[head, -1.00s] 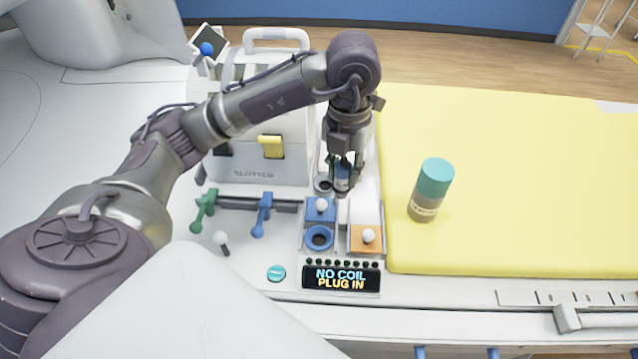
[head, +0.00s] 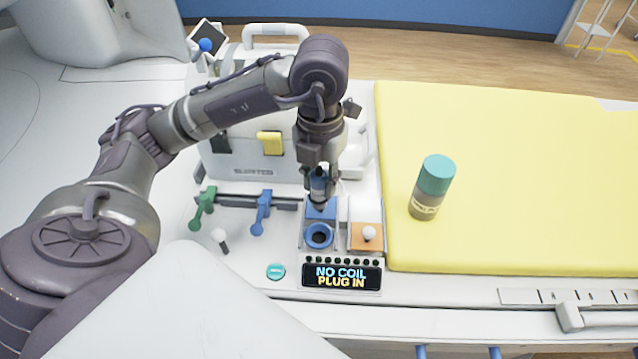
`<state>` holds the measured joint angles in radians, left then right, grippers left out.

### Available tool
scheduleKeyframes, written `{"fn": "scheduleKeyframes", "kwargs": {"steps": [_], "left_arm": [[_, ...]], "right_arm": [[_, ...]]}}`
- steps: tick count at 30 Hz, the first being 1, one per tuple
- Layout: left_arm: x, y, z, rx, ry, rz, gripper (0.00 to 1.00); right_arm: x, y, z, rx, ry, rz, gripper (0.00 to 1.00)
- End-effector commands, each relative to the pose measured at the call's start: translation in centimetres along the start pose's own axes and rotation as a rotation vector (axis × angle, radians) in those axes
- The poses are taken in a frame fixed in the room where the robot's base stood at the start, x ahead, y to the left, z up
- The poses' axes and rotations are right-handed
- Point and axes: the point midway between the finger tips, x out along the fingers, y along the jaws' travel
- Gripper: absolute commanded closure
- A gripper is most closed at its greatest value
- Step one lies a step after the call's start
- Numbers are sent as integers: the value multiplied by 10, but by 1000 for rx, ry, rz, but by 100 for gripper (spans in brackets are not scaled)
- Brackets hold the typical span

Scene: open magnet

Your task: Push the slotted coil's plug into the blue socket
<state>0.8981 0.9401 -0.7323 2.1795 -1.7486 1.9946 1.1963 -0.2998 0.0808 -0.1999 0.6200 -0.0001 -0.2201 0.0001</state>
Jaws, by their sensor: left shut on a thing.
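My left gripper (head: 319,195) is shut on the plug (head: 318,184), a dark blue-grey cylinder. It holds the plug upright above the rear of the blue socket's plate, behind the hole. The fingers hide part of the plug and the white knob there. My right gripper is not in view.
An orange socket cover with a white knob (head: 368,234) sits right of the blue socket. A display (head: 341,275) reads "NO COIL PLUG IN". Green (head: 204,205) and blue levers (head: 262,210) stand left. A teal-capped bottle (head: 432,188) stands on the yellow mat (head: 520,170).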

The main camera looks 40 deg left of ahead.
Motion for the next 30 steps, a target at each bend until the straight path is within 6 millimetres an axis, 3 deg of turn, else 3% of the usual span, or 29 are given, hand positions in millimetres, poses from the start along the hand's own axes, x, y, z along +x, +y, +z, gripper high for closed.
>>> {"fn": "scheduleKeyframes", "kwargs": {"steps": [24, 30], "left_arm": [[85, 0, 0, 0, -1, 0, 100], [98, 0, 0, 0, -1, 0, 100]], "right_arm": [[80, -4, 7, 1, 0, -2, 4], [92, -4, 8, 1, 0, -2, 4]]}}
